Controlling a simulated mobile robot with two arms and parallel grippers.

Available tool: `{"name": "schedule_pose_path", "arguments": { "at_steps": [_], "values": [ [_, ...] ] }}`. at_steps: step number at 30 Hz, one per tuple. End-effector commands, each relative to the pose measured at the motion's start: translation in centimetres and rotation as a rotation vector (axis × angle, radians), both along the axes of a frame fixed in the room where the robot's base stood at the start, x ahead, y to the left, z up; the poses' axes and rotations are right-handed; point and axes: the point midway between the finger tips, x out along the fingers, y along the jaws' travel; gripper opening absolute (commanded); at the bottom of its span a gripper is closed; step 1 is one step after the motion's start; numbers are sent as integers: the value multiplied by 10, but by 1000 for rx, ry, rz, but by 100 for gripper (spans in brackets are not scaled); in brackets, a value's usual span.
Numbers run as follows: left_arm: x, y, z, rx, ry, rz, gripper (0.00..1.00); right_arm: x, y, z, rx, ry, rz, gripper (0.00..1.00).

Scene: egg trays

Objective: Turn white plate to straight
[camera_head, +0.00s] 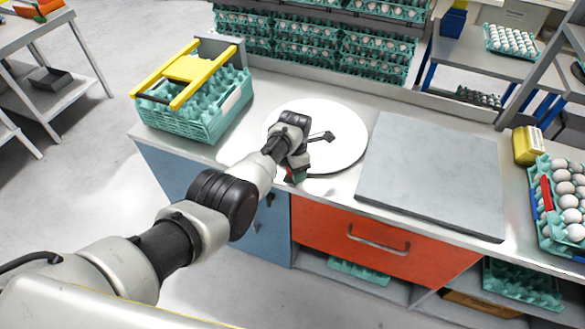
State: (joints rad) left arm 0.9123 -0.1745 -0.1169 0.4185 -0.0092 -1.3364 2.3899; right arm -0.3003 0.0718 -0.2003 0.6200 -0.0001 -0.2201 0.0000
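The white plate (345,150) is a large round disc lying flat on the metal worktop, between a teal crate and a grey slab. My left arm reaches in from the lower left. My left gripper (314,158) is over the plate's front-left part, with its two fingers spread apart. One dark finger shows over the plate and the other side is near the plate's front edge. The wrist hides part of the plate's left side. I cannot tell whether a finger touches the plate. My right gripper is not in view.
A teal crate (226,104) with a yellow handle (187,68) stands left of the plate. A grey slab (435,172) lies close on its right. A yellow box (526,145) and egg trays (548,225) stand at the far right. Stacked egg trays (310,47) line the back.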

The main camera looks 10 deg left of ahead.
Motion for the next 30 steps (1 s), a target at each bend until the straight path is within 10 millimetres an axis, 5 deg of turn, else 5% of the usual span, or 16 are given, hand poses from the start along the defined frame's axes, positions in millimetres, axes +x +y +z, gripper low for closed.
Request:
{"name": "schedule_pose_path", "arguments": {
  "at_steps": [11, 20, 30],
  "values": [
    [-1, 2, 3, 4, 4, 0, 61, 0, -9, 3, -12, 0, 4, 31],
    [0, 1, 54, 2, -1, 0, 61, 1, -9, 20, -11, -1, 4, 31],
    [-1, 0, 101, 3, 2, -1, 61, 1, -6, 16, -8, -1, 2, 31]
  ]
}}
